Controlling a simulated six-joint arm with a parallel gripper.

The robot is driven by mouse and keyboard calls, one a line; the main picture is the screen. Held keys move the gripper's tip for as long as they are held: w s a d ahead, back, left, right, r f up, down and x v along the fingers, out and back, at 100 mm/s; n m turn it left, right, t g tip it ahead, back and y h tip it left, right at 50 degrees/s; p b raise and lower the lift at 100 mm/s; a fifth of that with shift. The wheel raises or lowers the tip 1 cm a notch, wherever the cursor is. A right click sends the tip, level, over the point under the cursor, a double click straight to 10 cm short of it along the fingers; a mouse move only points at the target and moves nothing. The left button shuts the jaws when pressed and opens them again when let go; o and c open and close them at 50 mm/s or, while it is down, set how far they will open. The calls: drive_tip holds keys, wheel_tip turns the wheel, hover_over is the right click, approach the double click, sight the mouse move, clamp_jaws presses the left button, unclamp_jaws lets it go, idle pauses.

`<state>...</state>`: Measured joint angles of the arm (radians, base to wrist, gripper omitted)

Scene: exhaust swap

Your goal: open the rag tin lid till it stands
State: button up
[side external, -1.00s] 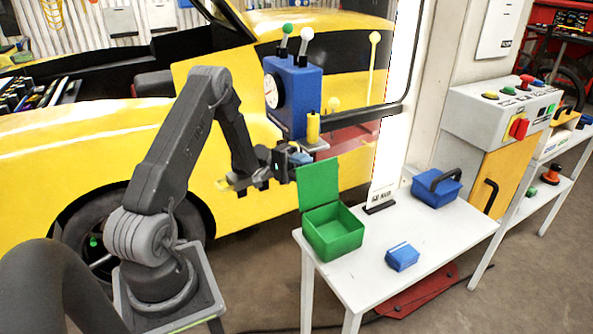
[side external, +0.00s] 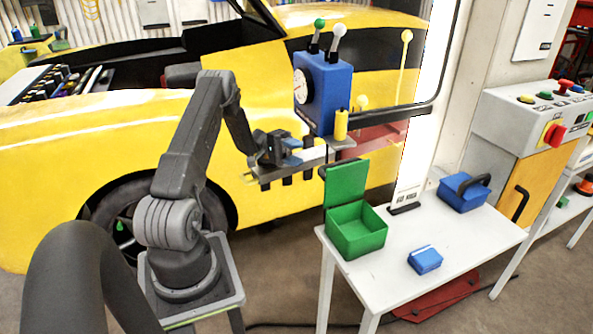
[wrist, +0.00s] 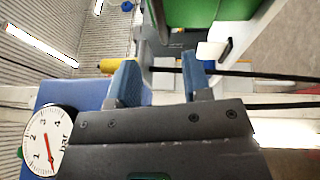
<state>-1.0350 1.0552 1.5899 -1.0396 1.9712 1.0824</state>
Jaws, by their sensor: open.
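The rag tin appears to be the green box (side external: 358,238) at the left end of the white table. Its lid (side external: 346,184) stands upright at the back edge, with the tin open and its inside showing. My gripper (side external: 301,156) is left of the lid and slightly above its top edge, apart from it. In the wrist view my gripper (wrist: 160,82) has its two blue fingers spread, with nothing between them. A green surface, likely part of the tin (wrist: 205,10), shows at the top of that view.
A blue gauge box (side external: 325,92) with levers stands just above my gripper; its dial (wrist: 47,140) is in the wrist view. The white table (side external: 385,285) also holds a small blue box (side external: 425,260) and a handled blue box (side external: 463,192). A yellow car (side external: 90,140) is behind.

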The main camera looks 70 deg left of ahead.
drive_tip(key=s+d+r+m+g+y, duration=0.1)
drive_tip(key=s+d+r+y, duration=0.3)
drive_tip(key=d, duration=0.6)
drive_tip(key=s+d+r+m+g+y, duration=0.1)
drive_tip(key=s+d+r+m+y, duration=0.1)
drive_tip(key=s+d+r+y, duration=0.2)
drive_tip(key=s+d+r+m+g+y, duration=0.1)
drive_tip(key=s+d+r+y, duration=0.3)
drive_tip(key=d, duration=1.2)
drive_tip(key=shift+s+r+m+y, duration=0.25)
drive_tip(key=shift+r+m+y, duration=0.25)
drive_tip(key=shift+r+y, duration=2)
drive_tip(key=shift+f+y, duration=0.5)
drive_tip(key=shift+f, duration=0.05)
